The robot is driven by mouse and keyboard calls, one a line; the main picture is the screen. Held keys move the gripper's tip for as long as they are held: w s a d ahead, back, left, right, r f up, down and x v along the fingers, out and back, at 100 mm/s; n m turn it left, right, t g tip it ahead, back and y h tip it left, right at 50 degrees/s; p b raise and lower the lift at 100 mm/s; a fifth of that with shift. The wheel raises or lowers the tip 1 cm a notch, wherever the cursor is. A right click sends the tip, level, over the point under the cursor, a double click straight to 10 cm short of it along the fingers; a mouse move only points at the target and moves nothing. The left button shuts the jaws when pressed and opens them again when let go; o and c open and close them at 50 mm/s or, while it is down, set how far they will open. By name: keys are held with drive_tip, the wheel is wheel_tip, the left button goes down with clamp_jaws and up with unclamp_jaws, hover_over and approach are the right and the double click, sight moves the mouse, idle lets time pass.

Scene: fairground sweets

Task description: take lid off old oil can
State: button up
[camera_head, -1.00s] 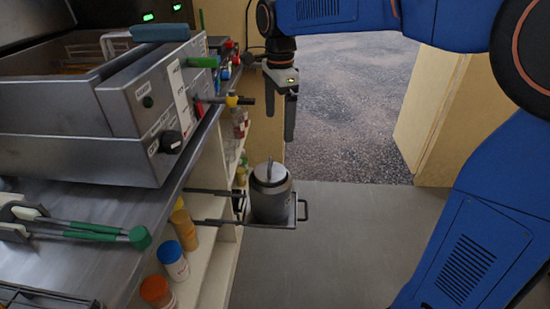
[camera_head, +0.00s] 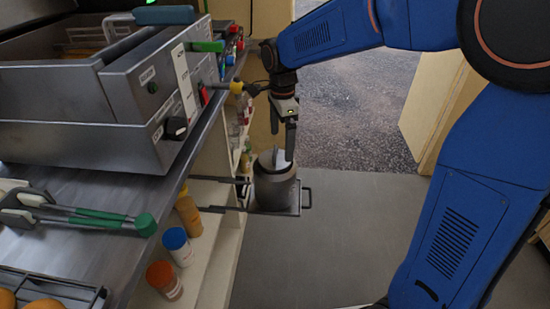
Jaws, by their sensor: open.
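The old oil can (camera_head: 275,192) is a dark grey metal pot standing upright on a small bracket tray (camera_head: 299,209) that juts out from the counter's side. Its lid (camera_head: 272,163) is on top, lighter grey, with an upright handle. My gripper (camera_head: 283,143) points down just above the can, with its fingers apart and at the height of the lid handle. One finger overlaps the lid's right side in the picture. I cannot tell whether the fingers touch the handle.
The steel fryer (camera_head: 90,140) and the counter edge are to the left. Green-handled tongs (camera_head: 90,215) lie on the counter. Bottles and jars (camera_head: 177,246) stand on shelves below. The floor (camera_head: 340,250) right of the can is clear.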

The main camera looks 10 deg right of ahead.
sight(281, 158)
drive_tip(key=shift+s+a+f, duration=0.1)
drive_tip(key=shift+s+f, duration=0.05)
drive_tip(key=shift+f, duration=1.2)
drive_tip(key=shift+s+f, duration=0.15)
drive_tip(key=shift+f, duration=1.15)
drive_tip(key=c, duration=1.1)
